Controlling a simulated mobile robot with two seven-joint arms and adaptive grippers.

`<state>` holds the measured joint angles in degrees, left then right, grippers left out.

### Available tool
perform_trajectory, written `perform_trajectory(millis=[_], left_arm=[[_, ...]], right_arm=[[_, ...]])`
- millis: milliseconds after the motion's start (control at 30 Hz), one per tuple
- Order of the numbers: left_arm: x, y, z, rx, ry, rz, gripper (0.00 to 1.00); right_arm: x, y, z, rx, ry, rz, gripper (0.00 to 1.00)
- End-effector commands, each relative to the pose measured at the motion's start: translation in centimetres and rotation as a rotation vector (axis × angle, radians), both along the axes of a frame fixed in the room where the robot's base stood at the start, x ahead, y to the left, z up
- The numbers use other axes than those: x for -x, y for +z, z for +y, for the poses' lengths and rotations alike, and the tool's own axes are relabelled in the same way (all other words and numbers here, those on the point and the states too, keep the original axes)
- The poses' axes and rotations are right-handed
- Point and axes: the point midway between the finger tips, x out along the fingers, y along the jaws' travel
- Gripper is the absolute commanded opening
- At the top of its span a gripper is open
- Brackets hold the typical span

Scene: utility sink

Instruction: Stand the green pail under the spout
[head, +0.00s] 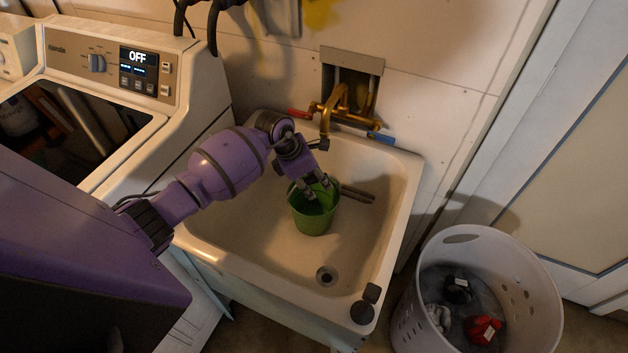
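The green pail (314,222) is in the utility sink (258,235), open end up, between the brass spout and the drain. The brass spout (325,130) comes from the wall above the sink's back edge, and its end is farther back than the pail. My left gripper (318,187) reaches down over the pail's back rim, its fingertips at the mouth. A gap shows between the fingers, but whether they pinch the rim is unclear. The pail's far rim is partly hidden by the fingers. My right gripper is not in view.
Red (299,113) and blue (381,138) tap handles flank the spout. Dark bars (357,194) lie behind the pail. The drain (326,276) is in front. A washer (110,60) stands left, a laundry basket (540,300) right. Dark small items (363,312) sit on the sink's front-right corner.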

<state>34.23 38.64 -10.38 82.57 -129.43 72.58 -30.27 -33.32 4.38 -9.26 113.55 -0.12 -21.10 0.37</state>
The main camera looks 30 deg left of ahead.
Motion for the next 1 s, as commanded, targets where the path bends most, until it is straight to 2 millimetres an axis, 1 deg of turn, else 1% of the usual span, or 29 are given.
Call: perform_trajectory(millis=[167, 300, 500, 600, 767, 1000], left_arm=[[0.5, 2.4, 0.7, -0.003, -0.001, -0.005, 0.34], [1.4, 5.2, 1.5, -0.005, -0.001, -0.007, 0.34], [2.6, 8.9, 2.5, -0.003, -0.001, -0.004, 0.34], [3.0, 10.1, 2.9, -0.002, -0.001, -0.003, 0.34], [3.3, 11.1, 3.1, 0.000, -0.001, -0.002, 0.34], [3.4, 11.3, 3.1, 0.001, 0.000, -0.001, 0.34]], right_arm=[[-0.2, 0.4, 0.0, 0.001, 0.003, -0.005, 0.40], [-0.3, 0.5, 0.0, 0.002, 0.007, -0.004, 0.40], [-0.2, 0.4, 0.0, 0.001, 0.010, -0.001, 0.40], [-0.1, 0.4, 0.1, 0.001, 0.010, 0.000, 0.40], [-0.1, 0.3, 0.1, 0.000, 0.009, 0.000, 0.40], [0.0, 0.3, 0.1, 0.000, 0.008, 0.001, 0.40]])
